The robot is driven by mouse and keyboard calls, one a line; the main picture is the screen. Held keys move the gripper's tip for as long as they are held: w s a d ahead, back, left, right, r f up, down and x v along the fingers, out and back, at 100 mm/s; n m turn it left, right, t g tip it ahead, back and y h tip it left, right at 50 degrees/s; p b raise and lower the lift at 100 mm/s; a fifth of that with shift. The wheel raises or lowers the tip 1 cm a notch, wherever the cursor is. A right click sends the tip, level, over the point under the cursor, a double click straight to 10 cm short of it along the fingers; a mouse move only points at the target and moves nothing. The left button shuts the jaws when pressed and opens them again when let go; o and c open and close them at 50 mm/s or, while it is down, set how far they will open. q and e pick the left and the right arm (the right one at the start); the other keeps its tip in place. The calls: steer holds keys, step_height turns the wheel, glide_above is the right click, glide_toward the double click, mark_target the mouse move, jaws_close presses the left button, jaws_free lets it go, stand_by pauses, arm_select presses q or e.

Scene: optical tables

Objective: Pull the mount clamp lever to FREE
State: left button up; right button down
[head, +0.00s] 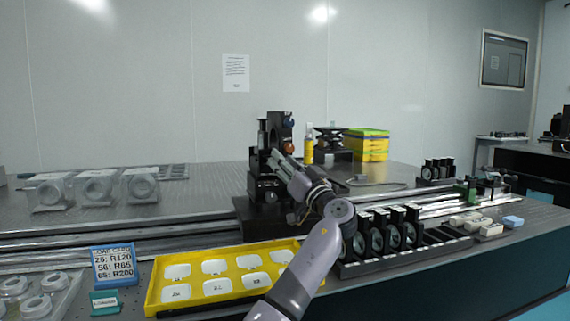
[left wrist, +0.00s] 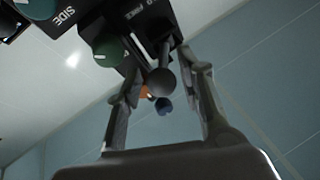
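The black mount (head: 271,150) stands on the rail across the optical table. My left gripper (head: 274,158) reaches up to it from the front, and the fingertips are hard to make out there. In the left wrist view, a dark lever with a round ball knob (left wrist: 162,82) hangs from a black block with partly readable white lettering. My left gripper (left wrist: 163,72) is open, one finger on each side of the knob. A gap shows between the knob and the right finger; contact on the left is unclear. My right gripper is not in view.
Beside the lever are a green knob (left wrist: 107,50) and a blue knob (left wrist: 163,105). A yellow tray (head: 152,291) with white labelled pieces and a black rack of round optics (head: 390,236) stand in front. Clear holders (head: 97,187) stand at the left.

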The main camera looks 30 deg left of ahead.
arm_select(q)
steer(key=shift+o, duration=0.4)
steer(key=shift+d+f, duration=0.1)
steer(key=shift+f, duration=0.05)
steer(key=s+d, duration=0.6)
steer(key=d, duration=0.7)
steer(key=shift+s+f, duration=0.2)
steer(key=shift+f, duration=0.25)
